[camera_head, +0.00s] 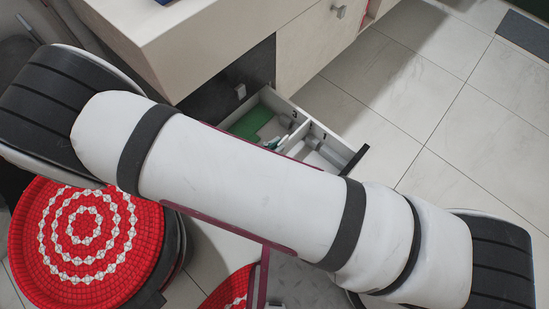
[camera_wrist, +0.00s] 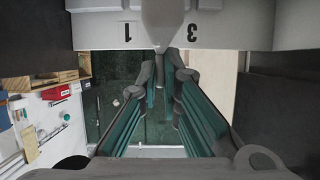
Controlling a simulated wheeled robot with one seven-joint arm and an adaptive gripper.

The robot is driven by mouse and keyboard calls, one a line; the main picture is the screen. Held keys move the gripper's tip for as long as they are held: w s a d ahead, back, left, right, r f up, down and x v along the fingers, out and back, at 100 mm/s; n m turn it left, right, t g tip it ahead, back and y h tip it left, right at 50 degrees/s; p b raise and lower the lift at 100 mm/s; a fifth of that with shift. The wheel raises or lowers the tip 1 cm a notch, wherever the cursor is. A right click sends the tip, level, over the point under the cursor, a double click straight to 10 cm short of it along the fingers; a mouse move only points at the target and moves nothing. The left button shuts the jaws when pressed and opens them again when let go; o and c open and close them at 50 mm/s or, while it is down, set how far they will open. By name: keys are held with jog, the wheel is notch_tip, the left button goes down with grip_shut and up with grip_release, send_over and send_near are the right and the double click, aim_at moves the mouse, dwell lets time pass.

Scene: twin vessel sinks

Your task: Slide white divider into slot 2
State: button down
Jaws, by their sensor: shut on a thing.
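In the wrist view my gripper (camera_wrist: 161,60) has its teal-padded fingers closed together at the tips. A pale, tapering piece (camera_wrist: 168,22), apparently the white divider seen nearly edge-on, stands at the fingertips. It lies in front of a white wall (camera_wrist: 222,25) marked 1 and 3, upside down in this view. The stretch between the marks, where slot 2 would be, is hidden behind the piece. In the head view an open drawer (camera_head: 357,160) shows a 3 on its inner white wall. My arm covers most of the gripper and the near part of the drawer.
A green surface (camera_head: 252,121) lies in the drawer. A pale cabinet (camera_head: 205,45) rises behind it. Red-topped round stools (camera_head: 85,225) stand at the lower left. Wooden blocks (camera_wrist: 45,85) show at left in the wrist view.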

jog(key=shift+f+b, duration=0.9)
jog(key=shift+f, duration=1.55)
jog(key=shift+f, duration=0.15)
jog(key=c, duration=1.8)
grip_release()
jog(key=shift+s+a+r, duration=0.25)
jog(key=shift+r, duration=0.05)
jog(key=p+v, duration=0.3)
jog(key=v, duration=0.8)
jog(key=shift+s+p, duration=0.15)
jog(key=shift+p, duration=0.15)
